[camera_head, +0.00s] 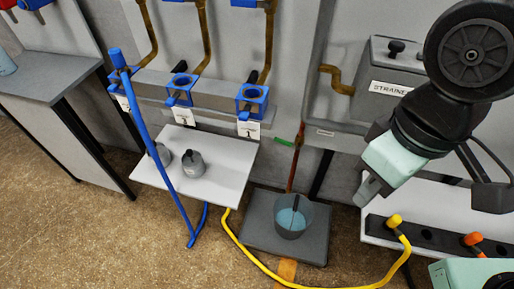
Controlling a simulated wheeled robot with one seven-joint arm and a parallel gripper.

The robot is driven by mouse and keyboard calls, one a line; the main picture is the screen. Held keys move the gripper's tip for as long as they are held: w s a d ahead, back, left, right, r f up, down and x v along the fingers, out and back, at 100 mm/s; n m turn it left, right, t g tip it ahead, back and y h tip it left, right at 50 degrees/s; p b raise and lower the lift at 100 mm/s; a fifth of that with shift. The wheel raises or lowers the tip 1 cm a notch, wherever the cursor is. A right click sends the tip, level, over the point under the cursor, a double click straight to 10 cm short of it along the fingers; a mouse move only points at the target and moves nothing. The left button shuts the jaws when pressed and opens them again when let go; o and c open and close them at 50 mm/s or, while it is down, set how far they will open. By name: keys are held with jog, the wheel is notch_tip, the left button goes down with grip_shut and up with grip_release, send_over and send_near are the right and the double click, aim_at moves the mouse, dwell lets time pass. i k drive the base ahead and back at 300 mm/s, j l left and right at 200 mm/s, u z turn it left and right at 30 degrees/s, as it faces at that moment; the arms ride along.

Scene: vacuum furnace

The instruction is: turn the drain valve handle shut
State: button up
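A small green handle (284,142) sticks out to the left from a thin vertical copper-coloured pipe (293,170) on the wall above the bucket. I take it for the drain valve handle. It lies nearly crosswise to the pipe, tilted slightly. My gripper (367,190) hangs to the right of the pipe, lower in the picture than the handle and apart from it. Its grey fingers point down and left. They are small and seen at an angle, so I cannot tell whether they are open or shut. I see nothing held.
A grey bucket with bluish liquid (293,217) stands on a dark platform (262,236) under the pipe. A white shelf (225,165) holds grey weights. A blue rod (152,145) leans at left. A yellow hose (262,268) crosses the floor. A strainer box (385,85) is at upper right.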

aim_at(288, 143)
jog(key=k+j+u, duration=0.15)
jog(key=u, duration=0.25)
jog(key=k+j+u, duration=0.2)
jog(key=u, duration=0.2)
jog(key=k, duration=0.1)
